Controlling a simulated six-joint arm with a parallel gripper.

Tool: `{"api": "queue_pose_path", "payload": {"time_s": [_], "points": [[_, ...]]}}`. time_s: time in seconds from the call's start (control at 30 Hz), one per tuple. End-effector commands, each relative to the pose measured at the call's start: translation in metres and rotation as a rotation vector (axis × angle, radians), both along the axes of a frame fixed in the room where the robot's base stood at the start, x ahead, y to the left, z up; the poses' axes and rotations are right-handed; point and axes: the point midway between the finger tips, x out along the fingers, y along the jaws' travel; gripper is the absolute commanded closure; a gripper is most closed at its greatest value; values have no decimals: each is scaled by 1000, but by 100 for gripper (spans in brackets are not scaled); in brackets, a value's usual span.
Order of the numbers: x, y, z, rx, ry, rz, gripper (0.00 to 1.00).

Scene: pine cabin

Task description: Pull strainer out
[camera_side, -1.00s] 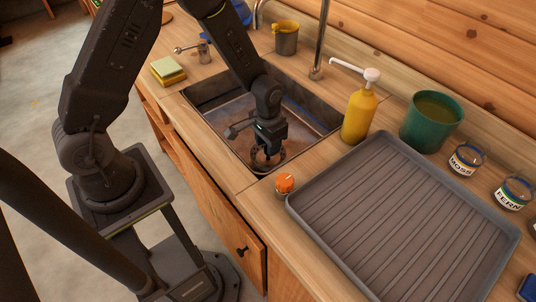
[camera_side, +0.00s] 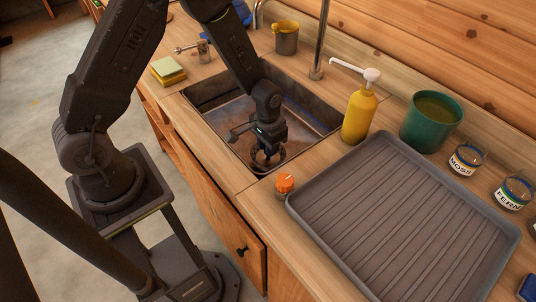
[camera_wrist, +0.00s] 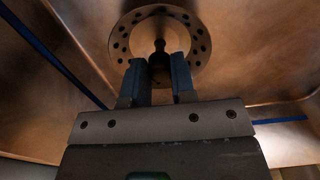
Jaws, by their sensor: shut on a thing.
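The strainer (camera_wrist: 203,46) is a round metal disc with a ring of holes and a dark knob (camera_wrist: 159,47) at its centre. It lies at the bottom of the sink (camera_side: 304,115), in the near right part of the basin. My gripper (camera_wrist: 160,72) is over it, its two blue-grey fingers shut on the knob. In the side view my gripper (camera_side: 266,157) reaches down into the basin and covers much of the strainer. I cannot tell whether the strainer is lifted from the drain.
A grey ribbed tray (camera_side: 400,225) lies right of the sink. An orange-capped jar (camera_side: 285,183) stands near the sink corner. A yellow soap bottle (camera_side: 359,115), a green pot (camera_side: 432,122) and the tap (camera_side: 319,45) stand behind. Sponges (camera_side: 168,70) lie left.

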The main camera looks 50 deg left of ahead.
Motion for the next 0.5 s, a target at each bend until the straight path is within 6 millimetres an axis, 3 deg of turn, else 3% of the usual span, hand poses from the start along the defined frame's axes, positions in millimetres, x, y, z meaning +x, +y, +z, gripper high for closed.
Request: {"api": "queue_pose_path", "payload": {"time_s": [0.5], "points": [[1, 0, 31, 0, -3, 0, 100]]}}
